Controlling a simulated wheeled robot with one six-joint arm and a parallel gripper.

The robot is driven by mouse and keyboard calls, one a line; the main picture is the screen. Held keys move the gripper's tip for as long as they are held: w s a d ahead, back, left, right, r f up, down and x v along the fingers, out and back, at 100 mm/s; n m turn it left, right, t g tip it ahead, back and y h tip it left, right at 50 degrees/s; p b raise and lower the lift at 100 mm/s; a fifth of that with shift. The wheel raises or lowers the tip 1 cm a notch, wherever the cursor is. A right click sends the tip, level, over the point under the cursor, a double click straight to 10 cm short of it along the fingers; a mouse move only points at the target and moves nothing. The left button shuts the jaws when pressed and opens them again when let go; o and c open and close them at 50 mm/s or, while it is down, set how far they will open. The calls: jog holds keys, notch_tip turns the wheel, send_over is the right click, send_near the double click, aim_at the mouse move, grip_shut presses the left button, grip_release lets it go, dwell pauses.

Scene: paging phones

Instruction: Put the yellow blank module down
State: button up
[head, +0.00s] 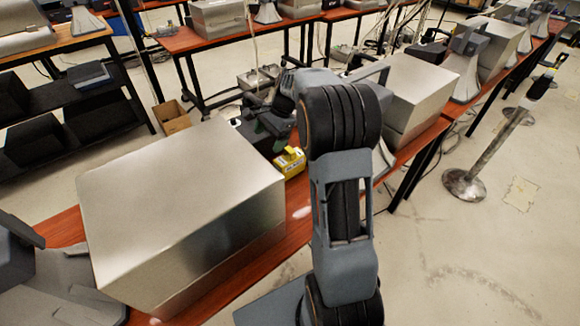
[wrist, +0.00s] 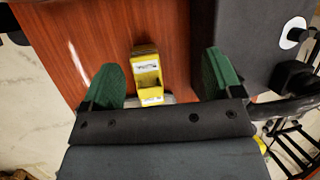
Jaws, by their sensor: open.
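The yellow blank module (head: 290,162) sits on the red-brown wooden table, beside the large metal box in the head view. In the wrist view the yellow module (wrist: 147,75) lies between the two green fingers of my gripper (wrist: 160,78), with a clear gap on each side. It has a pale label on its upper face. My gripper (head: 273,128) is open, and the fingers do not touch the module. In the head view my arm hides part of the area around the gripper, and the fingertips are hard to make out.
A large metal box (head: 180,205) stands on the table left of the module. Another metal box (head: 410,95) stands farther back, right of my arm. In the wrist view a dark box (wrist: 250,40) is close to the right finger. Bare wooden tabletop (wrist: 95,40) lies left of the module.

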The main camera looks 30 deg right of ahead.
aim_at(290, 149)
jog(key=d+r+g+h, duration=0.1)
jog(key=d+r+h, duration=0.1)
jog(key=d+h, duration=0.35)
jog(key=shift+m+y, duration=0.5)
jog(key=shift+y, duration=0.15)
jog(key=f, duration=0.4)
jog(key=d+f, duration=0.1)
jog(key=f, duration=0.7)
jog(key=shift+d+f, duration=0.2)
jog(key=shift+f, duration=0.2)
jog(key=shift+c, duration=0.3)
jog(key=c, duration=1.1)
jog(key=shift+o, duration=0.2)
jog(key=shift+r, duration=0.1)
